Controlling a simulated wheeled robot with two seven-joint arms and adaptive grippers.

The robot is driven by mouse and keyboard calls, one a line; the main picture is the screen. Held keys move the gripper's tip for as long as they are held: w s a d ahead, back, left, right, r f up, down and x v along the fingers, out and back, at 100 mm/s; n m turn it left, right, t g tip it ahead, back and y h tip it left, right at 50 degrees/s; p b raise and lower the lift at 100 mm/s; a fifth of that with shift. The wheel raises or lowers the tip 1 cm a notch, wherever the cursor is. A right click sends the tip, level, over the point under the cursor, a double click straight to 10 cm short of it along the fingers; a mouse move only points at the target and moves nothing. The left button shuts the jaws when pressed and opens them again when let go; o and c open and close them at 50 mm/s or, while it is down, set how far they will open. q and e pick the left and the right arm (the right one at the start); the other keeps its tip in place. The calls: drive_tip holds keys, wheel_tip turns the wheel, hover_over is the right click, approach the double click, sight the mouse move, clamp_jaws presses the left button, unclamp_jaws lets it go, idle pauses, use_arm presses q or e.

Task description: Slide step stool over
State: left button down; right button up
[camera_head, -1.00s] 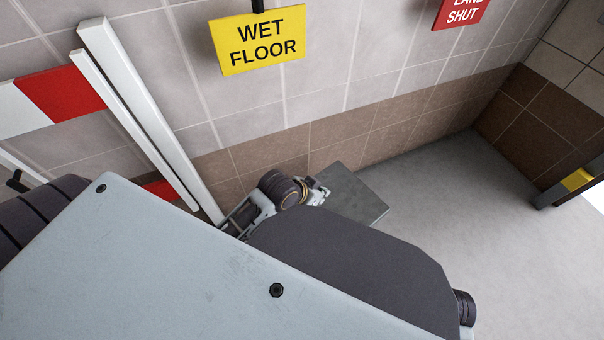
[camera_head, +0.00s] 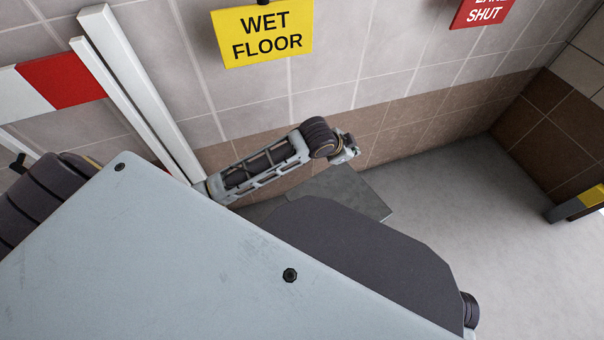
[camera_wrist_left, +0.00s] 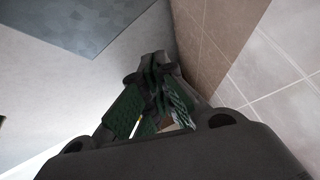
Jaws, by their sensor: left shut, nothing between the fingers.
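The step stool appears as a flat grey slab (camera_head: 360,193) on the floor by the tiled wall in the head view. My own body hides its near left part. My left arm reaches in from the left, and the left gripper (camera_head: 347,152) is small there, above the stool's far side and close to the wall. In the left wrist view the left gripper (camera_wrist_left: 157,68) is shut and empty, with its green-padded fingers together. A blue-grey flat surface (camera_wrist_left: 85,20) at upper left looks like the stool top, apart from the fingers. My right gripper is not in view.
A yellow wet floor sign (camera_head: 265,35) and a red sign (camera_head: 483,10) hang on the tiled wall (camera_head: 330,60). White posts (camera_head: 140,90) and a red-white board (camera_head: 62,80) stand at left. Grey floor (camera_head: 460,215) is clear right of the stool.

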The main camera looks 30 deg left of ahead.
use_arm(q)
drive_tip(key=w+a+f+m+g+y, duration=0.2)
drive_tip(key=w+a+f+m, duration=0.25)
drive_tip(key=a, duration=0.55)
drive_tip(key=s+a+f+m+g+y, duration=0.1)
drive_tip(key=s+a+f+m+g, duration=0.4)
drive_tip(key=a+f, duration=0.3)
drive_tip(key=shift+a+m, duration=0.85)
drive_tip(key=shift+a, duration=0.4)
drive_tip(key=shift+f, duration=0.2)
